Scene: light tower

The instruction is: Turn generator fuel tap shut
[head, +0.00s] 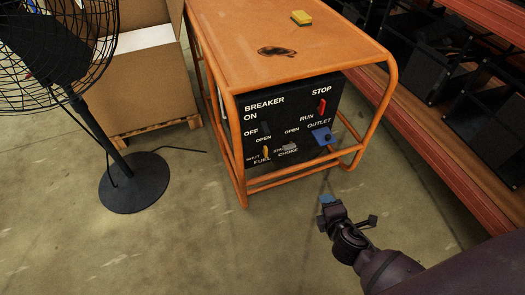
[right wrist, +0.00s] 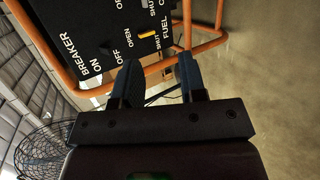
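The generator (head: 290,50) has an orange tube frame and a black front panel (head: 250,112). The fuel tap (head: 266,152) is a small yellow-orange lever low on the panel's left, above the word FUEL. It stands about upright, toward OPEN; SHUT is at its lower left. The tap (right wrist: 145,33) also shows in the right wrist view, with the panel turned sideways. My right gripper (head: 334,206) is in front of the generator, at the lower right and apart from the panel. In the right wrist view its fingers (right wrist: 160,75) are spread with nothing between them. My left gripper is out of view.
The frame's lower orange bars cross near the tap. A grey choke lever (head: 289,147), red stop switch (head: 321,106) and blue outlet (head: 322,136) share the panel. A fan (head: 133,182) and cardboard box (head: 150,90) stand left, shelving (head: 470,110) right. The front floor is clear.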

